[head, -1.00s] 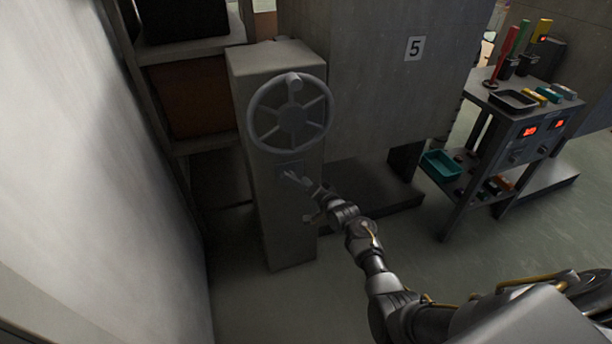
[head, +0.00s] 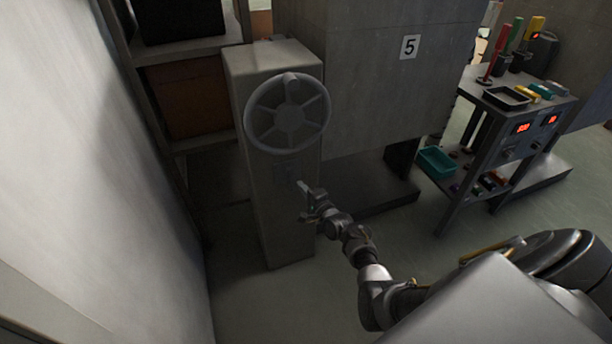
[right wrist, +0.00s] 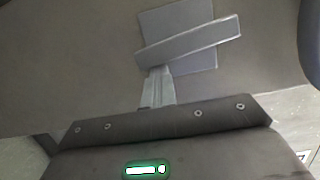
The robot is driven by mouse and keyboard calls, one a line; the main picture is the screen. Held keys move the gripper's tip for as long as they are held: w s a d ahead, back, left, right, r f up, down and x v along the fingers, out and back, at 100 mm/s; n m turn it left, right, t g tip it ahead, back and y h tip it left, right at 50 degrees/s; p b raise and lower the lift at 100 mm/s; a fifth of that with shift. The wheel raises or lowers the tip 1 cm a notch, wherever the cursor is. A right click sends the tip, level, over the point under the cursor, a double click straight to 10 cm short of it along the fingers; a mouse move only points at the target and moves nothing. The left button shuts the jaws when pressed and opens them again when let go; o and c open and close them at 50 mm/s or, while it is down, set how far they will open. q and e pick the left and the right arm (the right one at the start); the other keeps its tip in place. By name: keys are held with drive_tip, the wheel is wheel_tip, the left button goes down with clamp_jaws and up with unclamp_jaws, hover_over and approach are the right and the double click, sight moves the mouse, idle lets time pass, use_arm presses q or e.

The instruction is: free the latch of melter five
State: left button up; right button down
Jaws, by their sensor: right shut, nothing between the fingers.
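Melter five is the large grey body with the sign "5" (head: 410,47). A grey post (head: 285,225) with a spoked handwheel (head: 287,113) stands at its left. Below the wheel, the latch (head: 284,171) is a small plate on the post's face. In the right wrist view the latch's flat bar (right wrist: 190,42) lies tilted across a square plate (right wrist: 205,65), its right end higher. My right gripper (head: 302,187) is shut and empty, just right of and below the latch. Its fingers (right wrist: 160,88) appear just under the bar's left part; contact cannot be told. My left gripper is out of view.
A pale wall (head: 120,200) runs along the left, with a shelf rack (head: 190,95) behind the post. A cart (head: 480,150) with trays, tools and red displays stands at the right. Open floor (head: 330,290) lies in front of the post.

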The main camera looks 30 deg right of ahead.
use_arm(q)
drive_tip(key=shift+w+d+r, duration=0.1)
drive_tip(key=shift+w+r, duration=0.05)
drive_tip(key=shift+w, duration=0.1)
use_arm(e)
drive_tip(key=shift+a, duration=0.15)
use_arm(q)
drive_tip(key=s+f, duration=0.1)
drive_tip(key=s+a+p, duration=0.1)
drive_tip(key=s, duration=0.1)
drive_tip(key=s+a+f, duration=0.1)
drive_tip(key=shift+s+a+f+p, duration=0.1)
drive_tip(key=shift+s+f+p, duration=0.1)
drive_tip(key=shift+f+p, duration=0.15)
use_arm(e)
drive_tip(key=s+d, duration=0.4)
drive_tip(key=s, duration=0.6)
drive_tip(key=shift+s+d+r, duration=0.15)
drive_tip(key=shift+s+d, duration=0.15)
drive_tip(key=shift+s, duration=0.05)
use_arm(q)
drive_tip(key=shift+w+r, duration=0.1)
